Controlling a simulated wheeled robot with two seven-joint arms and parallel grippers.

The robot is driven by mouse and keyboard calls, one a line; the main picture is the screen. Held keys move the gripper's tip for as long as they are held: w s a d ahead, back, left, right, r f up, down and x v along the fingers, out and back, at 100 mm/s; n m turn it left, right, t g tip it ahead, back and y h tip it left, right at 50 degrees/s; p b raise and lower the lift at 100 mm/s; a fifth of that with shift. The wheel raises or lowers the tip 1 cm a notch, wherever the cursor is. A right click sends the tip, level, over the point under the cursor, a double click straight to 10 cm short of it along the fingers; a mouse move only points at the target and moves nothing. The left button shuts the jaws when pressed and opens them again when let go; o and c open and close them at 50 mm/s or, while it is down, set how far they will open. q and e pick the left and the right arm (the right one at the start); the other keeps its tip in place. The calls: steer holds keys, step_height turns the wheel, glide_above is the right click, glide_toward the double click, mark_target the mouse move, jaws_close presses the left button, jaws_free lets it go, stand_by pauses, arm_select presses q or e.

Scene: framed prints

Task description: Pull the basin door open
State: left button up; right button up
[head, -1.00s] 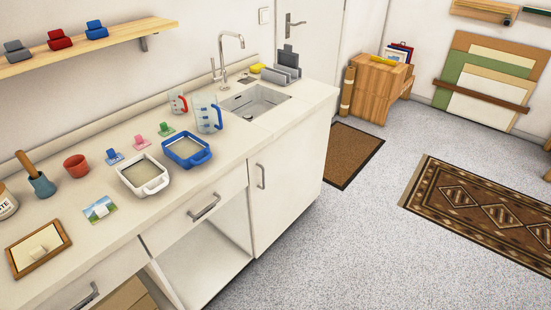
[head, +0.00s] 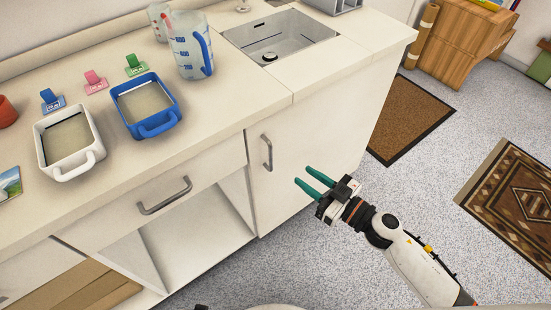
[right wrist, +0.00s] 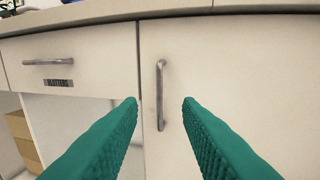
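The basin door (head: 310,150) is a cream cabinet door below the sink basin (head: 278,42), and it looks closed. Its vertical metal handle (head: 267,152) is near the door's left edge. My right gripper (head: 308,184) has green fingers, is open and empty, and is apart from the handle, to its lower right in the head view. In the right wrist view the handle (right wrist: 160,95) shows upright between the two open fingers (right wrist: 160,103), beyond their tips. My left gripper is not in view.
Left of the door are a drawer with a handle (head: 165,196) and an open compartment (head: 195,240). Trays and a measuring jug (head: 190,45) stand on the countertop. A brown mat (head: 408,118) lies right of the cabinet; the grey floor in front is clear.

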steer(key=x, duration=1.1)
jaws_close()
